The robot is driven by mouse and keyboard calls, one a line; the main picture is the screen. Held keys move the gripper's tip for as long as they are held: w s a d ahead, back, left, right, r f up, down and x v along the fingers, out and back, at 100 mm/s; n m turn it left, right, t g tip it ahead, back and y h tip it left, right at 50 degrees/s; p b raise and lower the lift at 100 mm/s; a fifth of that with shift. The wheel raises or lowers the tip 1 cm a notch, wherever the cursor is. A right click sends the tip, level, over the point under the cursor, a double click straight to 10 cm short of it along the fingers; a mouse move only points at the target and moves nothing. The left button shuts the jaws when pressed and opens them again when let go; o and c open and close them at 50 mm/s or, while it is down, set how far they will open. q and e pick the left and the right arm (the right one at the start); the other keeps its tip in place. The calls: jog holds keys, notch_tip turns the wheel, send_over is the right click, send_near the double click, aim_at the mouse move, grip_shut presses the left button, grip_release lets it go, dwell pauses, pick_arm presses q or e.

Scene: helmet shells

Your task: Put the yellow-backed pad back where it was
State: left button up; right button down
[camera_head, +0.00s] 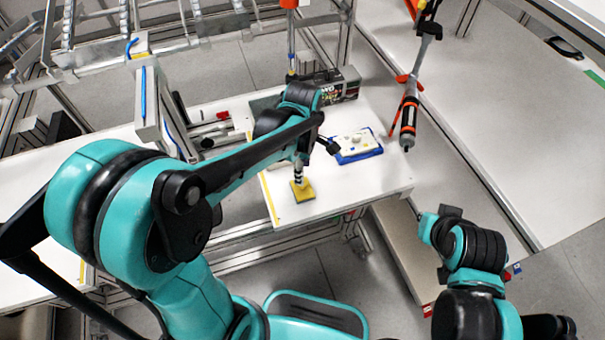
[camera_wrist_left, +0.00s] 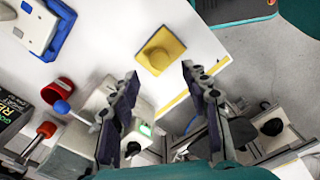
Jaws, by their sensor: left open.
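The yellow-backed pad (camera_head: 303,191) lies on the white table near its front edge, yellow side up. In the left wrist view the pad (camera_wrist_left: 161,50) is a yellow square with a raised yellow knob in its middle. My left gripper (camera_head: 314,160) is over the table just behind the pad in the head view. In the left wrist view its two fingers (camera_wrist_left: 158,92) are spread, with nothing between them, and the pad lies beyond their tips.
A blue-edged tray (camera_head: 357,153) with white parts lies right of the pad; it also shows in the left wrist view (camera_wrist_left: 62,33). A dark box (camera_head: 340,86) stands behind. An orange and black tool (camera_head: 409,112) hangs at the right. White table is bare between pad and tray.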

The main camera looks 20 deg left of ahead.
pick_arm(q)
jog(key=s+a+r+m+t, duration=0.2)
jog(key=s+r+m+t, duration=0.1)
jog(key=m, duration=0.6)
jog(key=s+a+r+m+t+p, duration=0.1)
jog(key=s+a+r+m+t, duration=0.1)
jog(key=s+r+m+t, duration=0.2)
jog(key=s+r+m, duration=0.1)
jog(key=s+m, duration=0.2)
jog(key=m, duration=0.2)
jog(key=shift+s+a+r, duration=0.15)
jog(key=shift+a+r, duration=0.15)
jog(key=shift+a, duration=0.05)
